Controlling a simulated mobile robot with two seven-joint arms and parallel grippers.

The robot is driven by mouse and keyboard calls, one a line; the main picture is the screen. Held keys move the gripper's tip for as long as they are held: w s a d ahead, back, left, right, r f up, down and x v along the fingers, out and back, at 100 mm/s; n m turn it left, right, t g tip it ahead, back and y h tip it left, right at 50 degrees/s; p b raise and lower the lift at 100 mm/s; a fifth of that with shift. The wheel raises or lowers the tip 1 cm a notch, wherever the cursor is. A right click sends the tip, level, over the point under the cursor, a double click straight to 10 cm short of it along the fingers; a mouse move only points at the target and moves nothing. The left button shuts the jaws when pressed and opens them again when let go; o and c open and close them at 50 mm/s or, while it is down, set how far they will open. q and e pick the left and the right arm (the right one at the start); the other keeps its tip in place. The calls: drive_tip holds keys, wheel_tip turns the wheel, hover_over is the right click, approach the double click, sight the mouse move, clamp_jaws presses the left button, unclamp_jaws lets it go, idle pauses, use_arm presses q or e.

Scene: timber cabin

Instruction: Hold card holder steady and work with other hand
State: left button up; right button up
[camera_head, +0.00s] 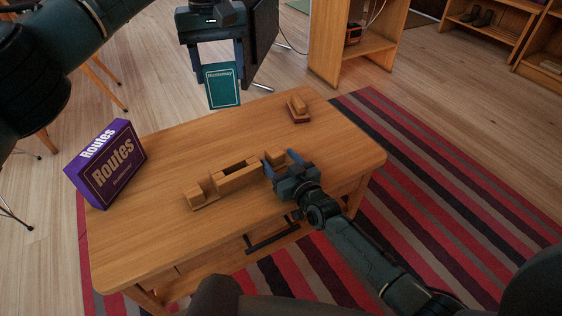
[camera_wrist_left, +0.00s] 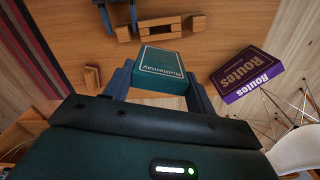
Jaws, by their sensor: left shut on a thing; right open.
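A teal card box (camera_head: 223,88) is held upright between the fingers of my left gripper (camera_head: 219,72), in the air above the table's far edge. It also shows in the left wrist view (camera_wrist_left: 162,70) with its lettering facing up.
A purple Routes box (camera_head: 113,166) stands at the table's left end. A wooden block with a dark red base (camera_head: 298,108) sits at the far right. The wooden table (camera_head: 170,240) is otherwise clear, with a striped rug (camera_head: 440,185) under and beside it.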

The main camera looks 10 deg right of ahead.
drive_tip(key=shift+c, duration=0.3)
drive_tip(key=c, duration=1.1)
drive_tip(key=shift+o, duration=0.2)
use_arm(q)
wheel_tip(320, 180, down, 18)
drive_tip(key=n, duration=0.4)
